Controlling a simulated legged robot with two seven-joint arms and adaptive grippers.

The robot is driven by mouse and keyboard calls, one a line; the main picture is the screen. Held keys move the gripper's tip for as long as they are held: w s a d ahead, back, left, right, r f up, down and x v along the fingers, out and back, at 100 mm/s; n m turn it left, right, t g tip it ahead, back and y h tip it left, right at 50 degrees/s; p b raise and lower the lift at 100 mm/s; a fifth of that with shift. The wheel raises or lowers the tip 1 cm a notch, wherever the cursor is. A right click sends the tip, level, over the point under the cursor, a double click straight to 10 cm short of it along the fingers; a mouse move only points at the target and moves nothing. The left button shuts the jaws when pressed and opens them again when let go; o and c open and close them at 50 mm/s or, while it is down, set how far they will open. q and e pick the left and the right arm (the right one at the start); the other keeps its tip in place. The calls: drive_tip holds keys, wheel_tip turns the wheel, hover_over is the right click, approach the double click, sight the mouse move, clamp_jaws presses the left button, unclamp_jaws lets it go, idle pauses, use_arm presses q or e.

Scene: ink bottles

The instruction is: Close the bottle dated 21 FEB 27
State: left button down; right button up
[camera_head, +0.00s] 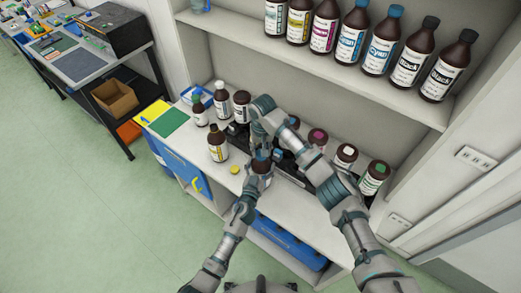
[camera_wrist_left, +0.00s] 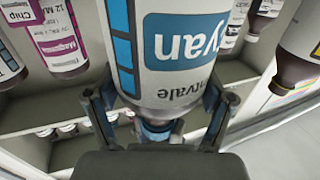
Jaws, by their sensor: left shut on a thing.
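In the left wrist view my left gripper (camera_wrist_left: 157,115) is shut on a bottle with a blue and white "Cyan" label (camera_wrist_left: 180,45), its fingers on both sides near the neck. A blue cap (camera_wrist_left: 155,132) shows at the neck. In the head view my left gripper (camera_head: 260,165) is above the counter, with the dark bottle partly hidden. My right arm reaches over from the right and bends down behind it; its fingers are hidden. A yellow-labelled brown bottle (camera_head: 217,147) stands on the counter, with a loose yellow cap (camera_head: 235,170) beside it. I cannot read the date 21 FEB 27.
Several other bottles stand on the counter (camera_head: 205,165), including a green-capped one (camera_head: 374,178) at right. A row of bottles fills the upper shelf (camera_head: 420,105). A green mat (camera_head: 171,123) lies at the left end. Dark equipment surrounds the arms.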

drive_tip(key=m, duration=0.6)
drive_tip(key=shift+a, duration=0.1)
drive_tip(key=m, duration=0.3)
drive_tip(key=shift+s+m, duration=0.1)
drive_tip(key=shift+m, duration=0.2)
drive_tip(key=m, duration=1.2)
drive_tip(key=shift+s+d+m, duration=0.1)
drive_tip(key=shift+d+m, duration=0.1)
drive_tip(key=shift+m, duration=0.1)
drive_tip(key=m, duration=0.4)
drive_tip(key=shift+m, duration=0.4)
drive_tip(key=m, duration=0.3)
